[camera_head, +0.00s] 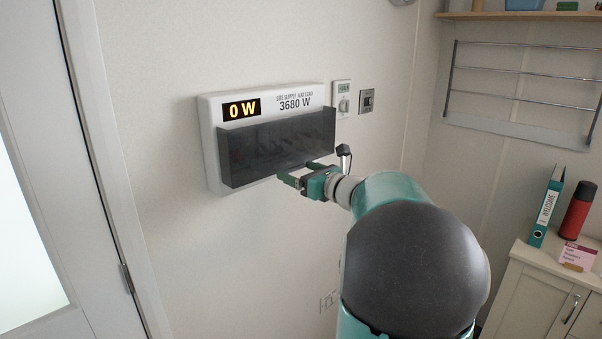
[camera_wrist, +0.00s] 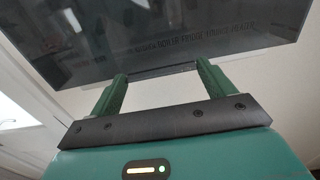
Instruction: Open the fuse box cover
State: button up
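The white fuse box (camera_head: 213,112) is mounted on the wall, with a "0 W" display and "3680 W" printed at its top. Its dark, see-through cover (camera_head: 278,146) hangs down over the lower front and looks closed. The cover (camera_wrist: 165,35) also fills the upper part of the wrist view, with faint lettering behind it. My gripper (camera_head: 301,174) is at the cover's lower edge, right of its middle. Its two green fingers (camera_wrist: 160,84) are apart with nothing seen between them. The fingertips are close to the cover's bottom edge; I cannot tell whether they touch it.
A door (camera_head: 40,150) stands at the left. A metal rack (camera_head: 525,90) and a cabinet (camera_head: 540,295) with a binder (camera_head: 546,207) are at the right.

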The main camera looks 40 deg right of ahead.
jog(key=c, duration=0.7)
jog(key=shift+s+r, duration=0.1)
jog(key=shift+r, duration=0.05)
jog(key=shift+s+r+g, duration=0.5)
jog(key=shift+s+g, duration=0.1)
jog(key=s+r+g, duration=0.2)
jog(key=r+g, duration=0.2)
jog(key=r, duration=0.5)
jog(key=s+r+g, duration=0.2)
jog(key=r+g, duration=0.2)
jog(key=r, duration=0.5)
jog(key=shift+s, duration=0.35)
